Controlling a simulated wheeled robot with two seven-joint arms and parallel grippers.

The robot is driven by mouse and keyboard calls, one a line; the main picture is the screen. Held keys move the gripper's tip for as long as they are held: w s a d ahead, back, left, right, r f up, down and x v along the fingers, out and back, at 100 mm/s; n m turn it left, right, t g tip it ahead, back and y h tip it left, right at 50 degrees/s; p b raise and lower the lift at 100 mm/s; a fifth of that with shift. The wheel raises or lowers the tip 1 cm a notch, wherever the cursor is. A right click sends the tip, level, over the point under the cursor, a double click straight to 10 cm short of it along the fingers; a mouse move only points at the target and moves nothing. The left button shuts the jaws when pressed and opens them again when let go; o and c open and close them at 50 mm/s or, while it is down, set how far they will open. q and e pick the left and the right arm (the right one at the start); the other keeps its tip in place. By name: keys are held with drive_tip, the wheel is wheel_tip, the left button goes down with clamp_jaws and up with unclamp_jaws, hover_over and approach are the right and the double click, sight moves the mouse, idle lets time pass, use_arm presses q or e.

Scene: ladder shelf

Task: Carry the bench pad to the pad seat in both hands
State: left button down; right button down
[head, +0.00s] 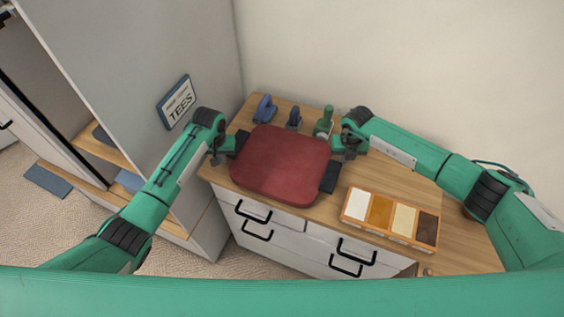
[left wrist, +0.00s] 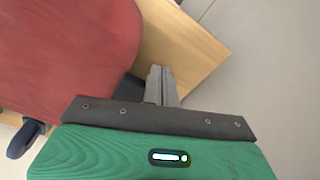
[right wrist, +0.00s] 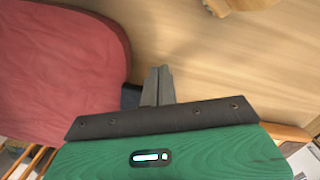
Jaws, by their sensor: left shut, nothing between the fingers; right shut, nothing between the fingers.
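The bench pad (head: 281,163) is a dark red, rounded square lying on the wooden counter top. Dark tabs stick out at its left (head: 241,141) and right (head: 329,178) sides. My left gripper (head: 219,157) is shut and empty beside the pad's left side; its fingers (left wrist: 160,72) are next to the dark tab. My right gripper (head: 341,154) is shut and empty beside the pad's right edge; the tab shows beside its fingers (right wrist: 158,72). The pad (right wrist: 62,50) also shows in both wrist views (left wrist: 70,45). I cannot make out a pad seat.
Blue (head: 264,108) and green (head: 324,121) tools stand behind the pad. A tray with coloured compartments (head: 391,242) sits at the right front. A grey panel with a "TEES" sign (head: 177,101) rises at the left. White drawers with black handles (head: 260,215) are below.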

use_arm(q)
drive_tip(key=shift+d, duration=0.25)
use_arm(e)
drive_tip(key=shift+a, duration=0.25)
